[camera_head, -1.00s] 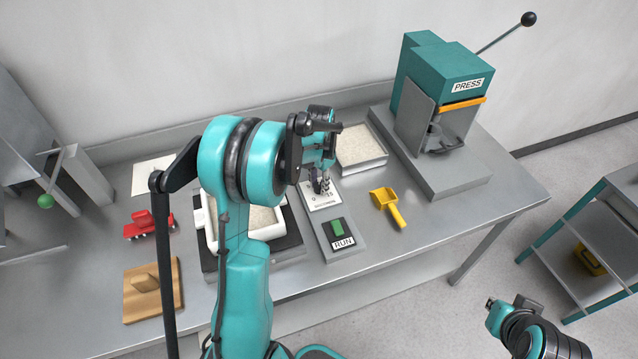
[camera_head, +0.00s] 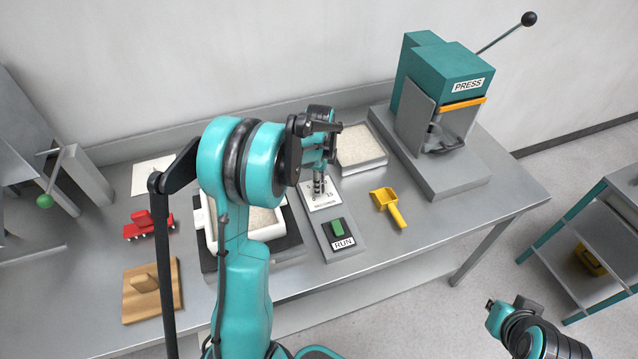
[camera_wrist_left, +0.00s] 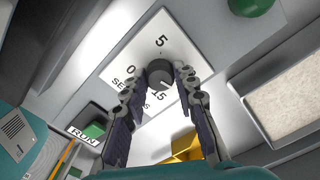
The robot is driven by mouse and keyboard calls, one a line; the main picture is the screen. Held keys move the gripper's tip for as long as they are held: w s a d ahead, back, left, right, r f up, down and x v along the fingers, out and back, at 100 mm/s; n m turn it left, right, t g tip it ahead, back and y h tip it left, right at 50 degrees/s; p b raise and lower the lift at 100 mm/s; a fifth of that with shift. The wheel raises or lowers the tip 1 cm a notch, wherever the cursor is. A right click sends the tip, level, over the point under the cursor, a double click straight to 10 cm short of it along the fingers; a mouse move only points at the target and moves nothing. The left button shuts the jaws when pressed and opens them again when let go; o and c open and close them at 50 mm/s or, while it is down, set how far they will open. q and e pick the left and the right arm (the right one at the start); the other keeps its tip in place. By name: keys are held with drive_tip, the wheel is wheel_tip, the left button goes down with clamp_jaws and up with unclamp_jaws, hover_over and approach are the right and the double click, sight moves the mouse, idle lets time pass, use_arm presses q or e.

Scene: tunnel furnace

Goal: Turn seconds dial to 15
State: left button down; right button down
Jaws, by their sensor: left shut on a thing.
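The seconds dial is a dark round knob (camera_wrist_left: 160,73) on a white plate (camera_head: 326,204) marked 0, 5, 15 and SECONDS. In the left wrist view a light mark on the knob points toward the 15. My left gripper (camera_head: 318,186) comes down from above and is shut on the knob, with one finger on each side of it in the wrist view (camera_wrist_left: 157,78). In the head view the fingers hide the knob. My right arm (camera_head: 530,325) is at the bottom right, away from the table; its finger opening cannot be made out.
A green RUN button (camera_head: 337,228) sits just in front of the dial plate. A yellow scoop (camera_head: 388,206) lies to the right. A tray of pale powder (camera_head: 360,150) is behind, and the press (camera_head: 440,90) stands at the back right.

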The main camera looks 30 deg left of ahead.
use_arm(q)
drive_tip(key=m, duration=1.1)
drive_tip(key=shift+m, duration=0.4)
idle(0.3)
drive_tip(key=c, duration=1.2)
unclamp_jaws()
wheel_tip(320, 180, up, 12)
drive_tip(key=shift+r, duration=0.1)
